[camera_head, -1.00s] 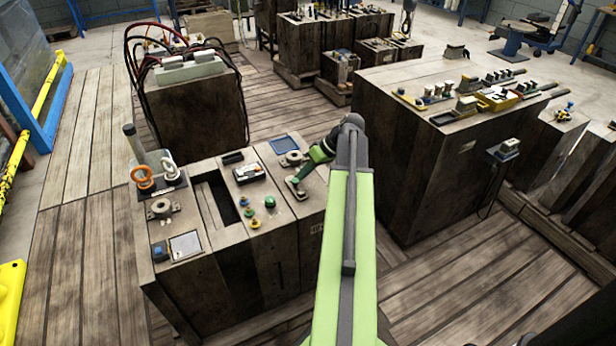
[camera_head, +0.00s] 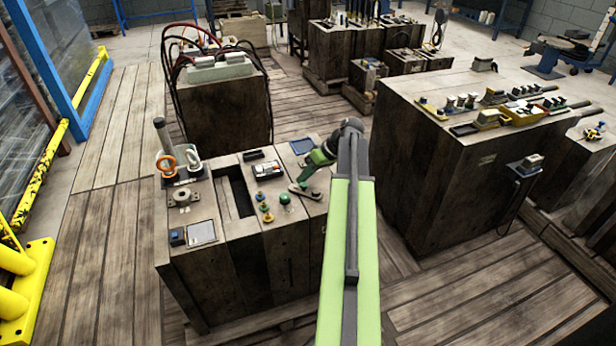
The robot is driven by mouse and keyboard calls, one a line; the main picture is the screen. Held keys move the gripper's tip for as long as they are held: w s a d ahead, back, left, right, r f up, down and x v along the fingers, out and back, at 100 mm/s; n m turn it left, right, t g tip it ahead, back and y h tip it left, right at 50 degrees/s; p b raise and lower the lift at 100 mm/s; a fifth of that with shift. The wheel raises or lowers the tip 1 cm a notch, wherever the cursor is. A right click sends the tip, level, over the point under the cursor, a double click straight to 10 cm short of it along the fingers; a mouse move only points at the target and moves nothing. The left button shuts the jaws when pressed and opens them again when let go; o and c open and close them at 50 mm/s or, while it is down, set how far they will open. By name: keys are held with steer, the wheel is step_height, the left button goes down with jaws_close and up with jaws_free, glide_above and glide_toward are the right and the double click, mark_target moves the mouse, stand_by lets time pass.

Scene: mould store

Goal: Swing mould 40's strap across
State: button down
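The wooden-sided mould (camera_head: 262,260) in front of me carries several fittings on its top; I cannot read a number on it. A small flat grey bar, likely the strap (camera_head: 312,194), lies at the right of its top. My gripper (camera_head: 305,178), at the end of my green arm, is low over this bar from behind it. Its fingertips are at or very near the bar. They are too small and partly hidden to tell whether they are open, shut or touching it.
Orange and white rings (camera_head: 180,163) beside an upright grey post stand on the top's left, and a green knob (camera_head: 285,198) sits left of the bar. A larger block (camera_head: 430,160) with tools stands right. Plank floor (camera_head: 105,240) is clear at left.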

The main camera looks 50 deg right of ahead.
steer(key=shift+w+a, duration=0.15)
steer(key=shift+a, duration=1)
stand_by(0.8)
steer(key=w+d, duration=0.1)
steer(key=d, duration=0.1)
steer(key=w+d, duration=0.1)
steer(key=d, duration=0.1)
steer(key=shift+w, duration=0.35)
steer(key=d+r+p, duration=0.5)
steer(key=r+p, duration=0.3)
steer(key=shift+s+d, duration=0.2)
steer(key=shift+s, duration=0.15)
steer(key=shift+a, duration=0.1)
